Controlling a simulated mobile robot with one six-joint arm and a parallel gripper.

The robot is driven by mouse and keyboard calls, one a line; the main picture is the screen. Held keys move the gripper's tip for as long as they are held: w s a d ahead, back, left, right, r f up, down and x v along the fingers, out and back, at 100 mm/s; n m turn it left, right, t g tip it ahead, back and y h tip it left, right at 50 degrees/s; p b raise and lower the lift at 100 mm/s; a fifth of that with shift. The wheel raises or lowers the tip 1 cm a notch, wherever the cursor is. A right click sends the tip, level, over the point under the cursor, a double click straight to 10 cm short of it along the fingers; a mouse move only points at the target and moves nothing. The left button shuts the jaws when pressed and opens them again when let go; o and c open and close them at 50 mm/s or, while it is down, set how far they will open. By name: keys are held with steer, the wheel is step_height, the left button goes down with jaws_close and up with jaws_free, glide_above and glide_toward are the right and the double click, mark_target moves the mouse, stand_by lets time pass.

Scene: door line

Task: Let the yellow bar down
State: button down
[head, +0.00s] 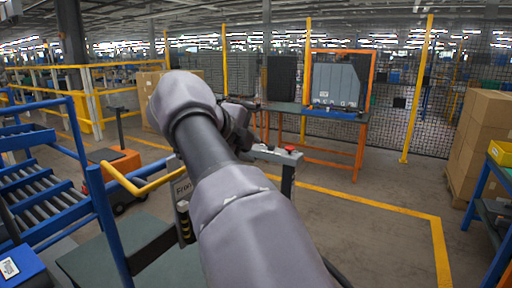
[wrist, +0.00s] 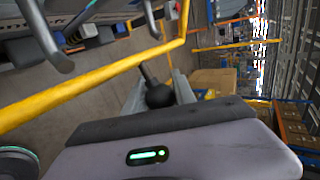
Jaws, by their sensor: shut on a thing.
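The yellow bar (head: 158,183) is a bent tube left of my arm in the head view. It runs toward the right and passes out of sight behind my arm. In the wrist view the yellow bar (wrist: 90,82) crosses from the left edge to a bend at the upper middle. My gripper (head: 241,128) shows only as dark parts beyond my arm in the head view. A post with a red button (head: 290,149) stands just right of my gripper. A black knob (wrist: 160,95) shows in the wrist view.
Blue roller racks (head: 40,170) stand close on the left, with an orange cart (head: 118,165) behind. An orange-framed table (head: 330,135) stands at the back before a mesh fence. Cartons (head: 485,140) and a blue bench are at the right. The floor at right centre is clear.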

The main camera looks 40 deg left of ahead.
steer(key=shift+f, duration=0.1)
steer(key=c, duration=1.4)
jaws_free()
steer(key=shift+a, duration=0.1)
steer(key=o, duration=0.4)
steer(key=shift+a, duration=0.2)
steer(key=shift+d, duration=0.1)
steer(key=shift+s, duration=0.1)
steer(key=p+v, duration=0.3)
steer(key=v, duration=1.4)
steer(key=shift+d+r+p, duration=0.1)
steer(key=shift+r+p, duration=0.15)
steer(key=shift+p, duration=0.05)
